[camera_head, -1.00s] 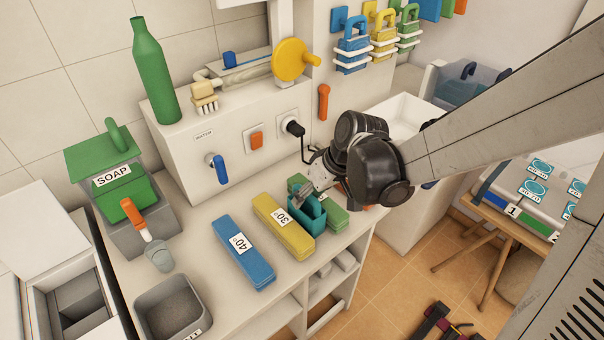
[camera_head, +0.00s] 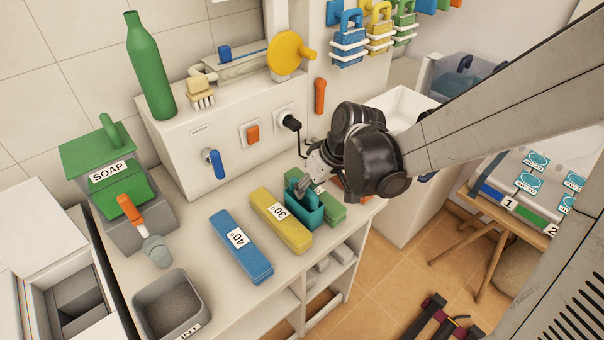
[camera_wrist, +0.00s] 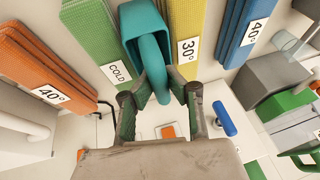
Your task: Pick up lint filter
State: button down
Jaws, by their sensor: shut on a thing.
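The lint filter, which I take to be the teal open-topped box with a curved handle (camera_head: 308,215), is upright between the yellow 30° box and the green box on the counter. In the wrist view the lint filter (camera_wrist: 142,28) runs down between my fingers. My gripper (camera_head: 303,186) is above it, reaching down from the right, and is shut on its handle. In the wrist view my gripper (camera_wrist: 160,98) has one finger on each side of the handle. I cannot tell whether the lint filter touches the counter.
Beside it are a yellow box (camera_head: 281,222), a blue box (camera_head: 240,246) and a green box (camera_head: 331,211). A wall block with a blue tap (camera_head: 214,163) and a black plug (camera_head: 291,122) stands behind. A grey bin (camera_head: 170,308) and green soap box (camera_head: 121,191) are left.

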notch_tip(320, 180, up, 10)
jog(key=shift+f+p, duration=0.25)
jog(key=shift+p, duration=0.15)
jog(key=w+d+r+m+t+h, duration=0.1)
jog(key=w+d+r+m, duration=0.2)
jog(key=w+d+r, duration=0.3)
jog(key=w+d+r+m+t+h, duration=0.1)
jog(key=w+d+r+m, duration=0.2)
jog(key=w+d+r, duration=0.2)
jog(key=d+r, duration=0.3)
jog(key=r, duration=0.2)
jog(key=shift+w+d+r, duration=0.15)
jog(key=shift+w+d, duration=0.25)
